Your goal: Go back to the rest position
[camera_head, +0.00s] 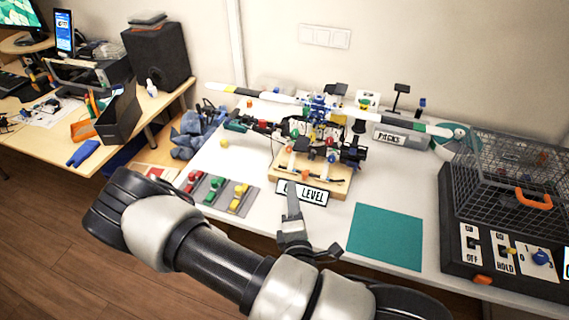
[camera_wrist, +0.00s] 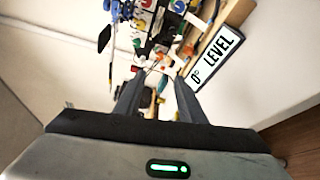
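My gripper (camera_head: 293,192) is in front of the wooden stand (camera_head: 318,174) with the "0° LEVEL" plate (camera_head: 302,193), over the white table. In the wrist view its two fingers (camera_wrist: 158,85) are spread apart. I see nothing clearly held between them; an orange part and thin wires show beyond. In the head view one finger overlaps the left part of the plate, hiding some letters. In the wrist view the plate (camera_wrist: 215,58) lies to the right of the fingers. A drone-like assembly with propellers and wires (camera_head: 320,125) stands on the wooden stand.
A teal mat (camera_head: 385,236) lies bare at the front right. A wire cage (camera_head: 515,180) and a dark switch panel (camera_head: 505,250) stand further right. Grey trays with coloured parts (camera_head: 215,192) lie left of the stand. A "PACKS" box (camera_head: 400,140) is at the back.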

